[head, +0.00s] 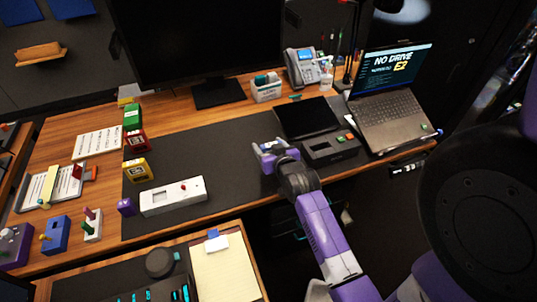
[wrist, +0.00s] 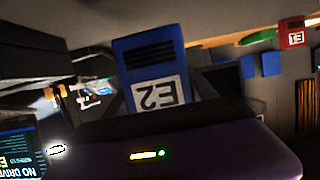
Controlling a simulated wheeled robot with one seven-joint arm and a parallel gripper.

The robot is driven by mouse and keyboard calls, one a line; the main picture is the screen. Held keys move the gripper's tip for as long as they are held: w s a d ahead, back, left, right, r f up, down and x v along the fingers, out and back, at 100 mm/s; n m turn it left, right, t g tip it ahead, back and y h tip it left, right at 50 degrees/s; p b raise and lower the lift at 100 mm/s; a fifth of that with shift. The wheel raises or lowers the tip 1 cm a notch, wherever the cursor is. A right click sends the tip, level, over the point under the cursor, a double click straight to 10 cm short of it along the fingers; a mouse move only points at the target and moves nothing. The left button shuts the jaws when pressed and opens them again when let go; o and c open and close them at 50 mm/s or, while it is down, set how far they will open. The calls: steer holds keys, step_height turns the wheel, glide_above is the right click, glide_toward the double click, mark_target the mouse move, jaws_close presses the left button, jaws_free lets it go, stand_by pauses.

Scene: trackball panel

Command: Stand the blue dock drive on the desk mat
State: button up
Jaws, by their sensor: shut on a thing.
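The blue dock drive (wrist: 154,70), with a white E2 label and dark slots, is between my fingers in the wrist view. My gripper (head: 268,148) is shut on it, over the right half of the dark desk mat (head: 225,147) in the head view. The drive is largely hidden by my gripper there. I cannot tell whether it touches the mat.
A dark dock box (head: 329,149) with coloured buttons and a black tablet (head: 307,117) lie right of my gripper. The laptop (head: 388,108) reads "NO DRIVE E2". A white device (head: 173,195) and green, red (head: 136,141) and yellow drives (head: 138,169) stand left. Bare mat lies between.

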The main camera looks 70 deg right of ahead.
steer(key=shift+f, duration=1.95)
steer(key=shift+f, duration=0.2)
steer(key=o, duration=1.5)
